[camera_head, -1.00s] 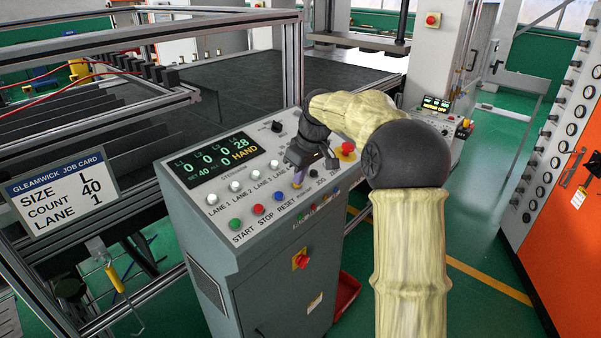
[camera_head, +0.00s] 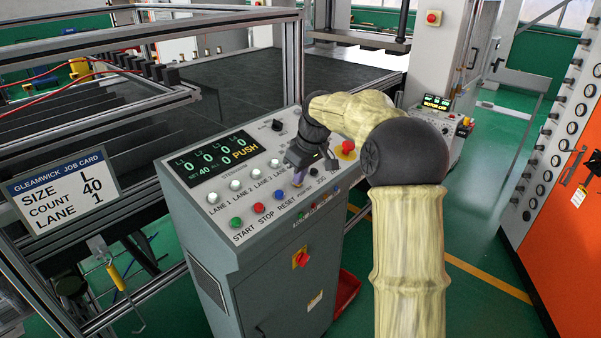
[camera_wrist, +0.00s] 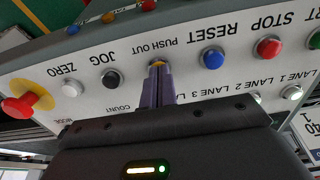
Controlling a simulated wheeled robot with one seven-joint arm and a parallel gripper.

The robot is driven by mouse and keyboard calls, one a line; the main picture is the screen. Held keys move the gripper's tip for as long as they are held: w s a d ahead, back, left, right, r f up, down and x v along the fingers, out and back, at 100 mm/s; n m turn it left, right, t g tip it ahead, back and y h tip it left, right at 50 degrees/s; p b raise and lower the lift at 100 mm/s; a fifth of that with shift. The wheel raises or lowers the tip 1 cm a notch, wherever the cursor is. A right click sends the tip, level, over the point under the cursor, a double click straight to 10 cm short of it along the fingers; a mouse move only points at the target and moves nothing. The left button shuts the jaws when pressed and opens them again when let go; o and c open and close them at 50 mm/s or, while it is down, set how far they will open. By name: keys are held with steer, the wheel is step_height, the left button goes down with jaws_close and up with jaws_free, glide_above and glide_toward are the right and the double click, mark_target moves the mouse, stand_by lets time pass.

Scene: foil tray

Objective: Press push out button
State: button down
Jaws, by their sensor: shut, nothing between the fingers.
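The push out button (camera_wrist: 157,62) is a yellow cap under its PUSH OUT label in the wrist view, where the panel appears upside down. My gripper (camera_wrist: 157,72) is shut and empty, its purple fingertips on the button and covering most of it. I cannot tell how far the cap is pressed in. In the head view my gripper (camera_head: 297,183) reaches down to the front button row of the grey control console (camera_head: 265,262), and the button is hidden behind it. The console's display (camera_head: 212,158) reads zeros, 40 and PUSH.
A blue RESET button (camera_wrist: 213,58) and a black JOG button (camera_wrist: 111,78) flank the fingers. A red emergency stop (camera_wrist: 18,106) on yellow stands further left. A job card (camera_head: 62,190) reads size L, count 40, lane 1. An orange cabinet (camera_head: 562,255) stands at the right.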

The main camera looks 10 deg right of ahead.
steer(key=v, duration=1.3)
steer(key=shift+r, duration=0.4)
steer(key=shift+s+d, duration=0.1)
steer(key=shift+s, duration=0.05)
steer(key=s+a+f+m+h, duration=0.2)
steer(key=s+f+m, duration=0.5)
steer(key=s+f, duration=1.7)
steer(key=s, duration=0.2)
steer(key=shift+s, duration=0.4)
stand_by(3.1)
